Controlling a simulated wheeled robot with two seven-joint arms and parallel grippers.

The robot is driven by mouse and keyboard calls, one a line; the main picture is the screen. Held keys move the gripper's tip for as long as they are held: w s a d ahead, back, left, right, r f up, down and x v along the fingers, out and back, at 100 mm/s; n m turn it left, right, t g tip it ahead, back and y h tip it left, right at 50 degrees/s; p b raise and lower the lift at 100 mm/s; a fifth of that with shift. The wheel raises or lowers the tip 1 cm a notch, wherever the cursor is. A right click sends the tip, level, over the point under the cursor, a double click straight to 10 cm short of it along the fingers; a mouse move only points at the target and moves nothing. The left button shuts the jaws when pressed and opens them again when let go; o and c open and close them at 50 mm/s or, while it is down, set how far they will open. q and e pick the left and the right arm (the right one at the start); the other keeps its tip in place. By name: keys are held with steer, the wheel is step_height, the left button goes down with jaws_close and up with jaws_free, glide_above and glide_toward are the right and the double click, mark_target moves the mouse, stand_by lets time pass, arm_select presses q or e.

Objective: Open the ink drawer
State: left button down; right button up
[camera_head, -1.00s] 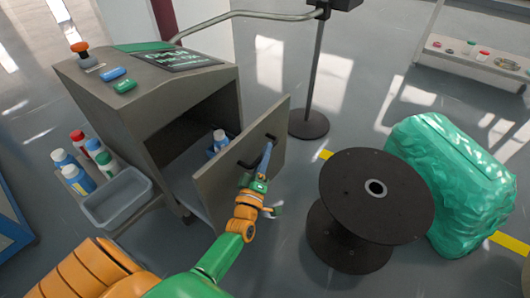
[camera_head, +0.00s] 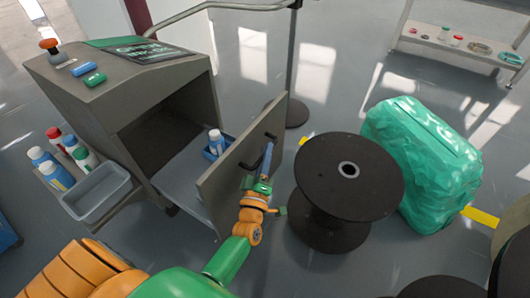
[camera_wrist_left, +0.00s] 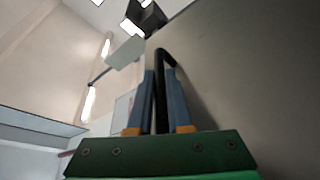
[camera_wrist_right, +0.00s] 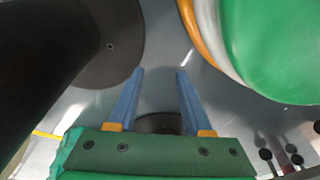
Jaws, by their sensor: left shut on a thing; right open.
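The ink drawer (camera_head: 238,180) of the grey machine (camera_head: 130,100) stands pulled out, its front panel well clear of the body. Inside it, a white bottle (camera_head: 216,141) shows in a blue holder (camera_head: 212,153). My left gripper (camera_head: 265,168) is at the panel's outer face. In the left wrist view its blue fingers (camera_wrist_left: 161,100) are shut around the black handle bar (camera_wrist_left: 162,65). In the right wrist view my right gripper (camera_wrist_right: 158,98) is open and empty, above the floor. The head view does not clearly show its fingers.
A black cable spool (camera_head: 348,185) stands close right of the drawer front. A green wrapped bundle (camera_head: 425,160) is beyond it. A grey bin (camera_head: 97,190) and several bottles (camera_head: 58,175) sit at the machine's left. A stand base (camera_head: 291,112) is behind the drawer.

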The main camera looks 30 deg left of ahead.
arm_select(q)
steer(key=c, duration=0.8)
jaws_free()
steer(key=shift+c, duration=0.2)
arm_select(e)
steer(key=shift+s, duration=0.1)
arm_select(q)
steer(key=p+v, duration=0.1)
steer(key=v, duration=0.6)
arm_select(e)
steer(key=shift+s+d, duration=0.3)
steer(key=shift+s, duration=0.15)
